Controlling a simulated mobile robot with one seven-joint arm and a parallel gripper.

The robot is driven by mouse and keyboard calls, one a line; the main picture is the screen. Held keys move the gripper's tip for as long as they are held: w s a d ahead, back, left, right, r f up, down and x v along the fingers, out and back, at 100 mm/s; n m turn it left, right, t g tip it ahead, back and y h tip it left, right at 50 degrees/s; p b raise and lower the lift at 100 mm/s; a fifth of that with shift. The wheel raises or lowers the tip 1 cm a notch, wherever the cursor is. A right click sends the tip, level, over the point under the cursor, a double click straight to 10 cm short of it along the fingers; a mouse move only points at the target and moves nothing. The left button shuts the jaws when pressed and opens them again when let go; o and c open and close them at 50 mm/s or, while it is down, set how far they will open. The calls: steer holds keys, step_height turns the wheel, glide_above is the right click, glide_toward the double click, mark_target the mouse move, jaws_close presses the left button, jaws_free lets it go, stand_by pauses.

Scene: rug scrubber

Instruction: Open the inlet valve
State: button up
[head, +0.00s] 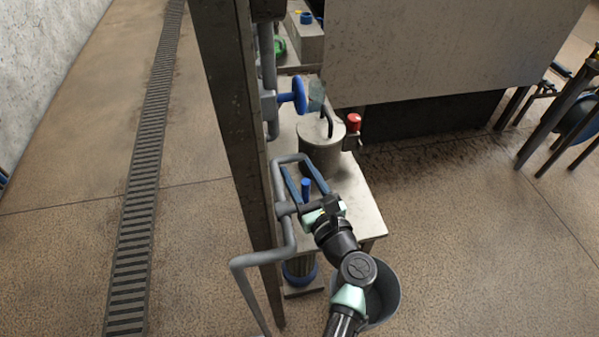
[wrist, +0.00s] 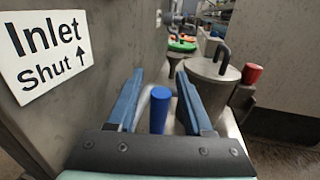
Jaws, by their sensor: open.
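The inlet valve's handle is a blue upright grip in the head view (head: 306,188), on the grey pipework beside the metal post. It also shows in the wrist view (wrist: 158,110). A white sign (wrist: 45,50) reading "Inlet Shut" with an upward arrow is at the left of the wrist view. My gripper (head: 295,164) is open, with its blue fingers on either side of the handle. In the wrist view its fingertips (wrist: 160,74) reach past the handle, with gaps visible on both sides. The handle's lower end and the valve body are hidden by my gripper.
Grey pipe (head: 284,237) bends close to my gripper's left. A metal post (head: 228,110) stands beyond it. A lidded metal canister (head: 319,148), a red knob (head: 354,121) and a blue handwheel (head: 299,96) are behind. A grey bucket (head: 392,290) stands below my arm.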

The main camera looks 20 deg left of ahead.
steer(key=shift+c, duration=0.3)
jaws_close()
stand_by(1.2)
